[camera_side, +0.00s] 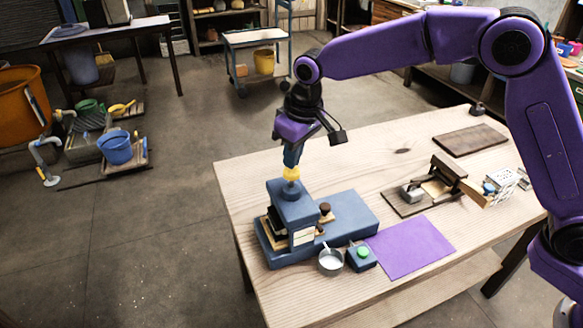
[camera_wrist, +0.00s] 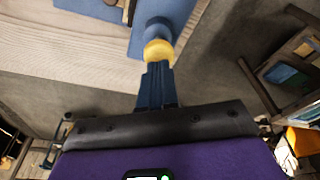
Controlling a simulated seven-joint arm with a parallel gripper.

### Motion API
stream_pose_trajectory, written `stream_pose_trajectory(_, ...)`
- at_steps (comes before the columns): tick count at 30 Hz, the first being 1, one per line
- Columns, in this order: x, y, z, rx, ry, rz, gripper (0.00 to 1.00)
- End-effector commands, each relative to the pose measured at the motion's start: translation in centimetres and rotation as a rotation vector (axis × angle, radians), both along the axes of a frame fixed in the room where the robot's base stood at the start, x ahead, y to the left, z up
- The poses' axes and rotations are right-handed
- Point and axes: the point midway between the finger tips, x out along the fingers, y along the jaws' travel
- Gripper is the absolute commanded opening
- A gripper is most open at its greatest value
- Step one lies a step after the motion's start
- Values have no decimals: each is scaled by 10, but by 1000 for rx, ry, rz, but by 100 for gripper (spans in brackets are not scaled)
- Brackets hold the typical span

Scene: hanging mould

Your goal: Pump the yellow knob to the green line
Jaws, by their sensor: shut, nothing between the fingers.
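The yellow knob (camera_side: 291,173) stands on top of a blue-grey press (camera_side: 293,205) at the table's near left. It also shows in the wrist view (camera_wrist: 158,50), just beyond my fingertips. My gripper (camera_side: 291,160) points down, shut and empty, with its fingertips right at the top of the knob. I cannot tell whether they touch it. In the wrist view my gripper (camera_wrist: 157,68) overlaps the knob's lower edge. A pale gauge plate (camera_side: 303,236) shows on the press front. The green line is too small to make out.
In front of the press are a small metal cup (camera_side: 330,261) and a box with a green button (camera_side: 361,256). A purple mat (camera_side: 410,247) lies to the right. A wooden stand (camera_side: 432,190) and a metal grater-like object (camera_side: 502,183) sit farther right.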

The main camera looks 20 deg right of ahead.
Motion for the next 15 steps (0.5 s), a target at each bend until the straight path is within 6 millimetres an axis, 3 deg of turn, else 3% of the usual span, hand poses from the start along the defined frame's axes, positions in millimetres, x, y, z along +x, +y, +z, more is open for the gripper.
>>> stream_pose_trajectory(15,0,0,-16,-1,2,0,0)
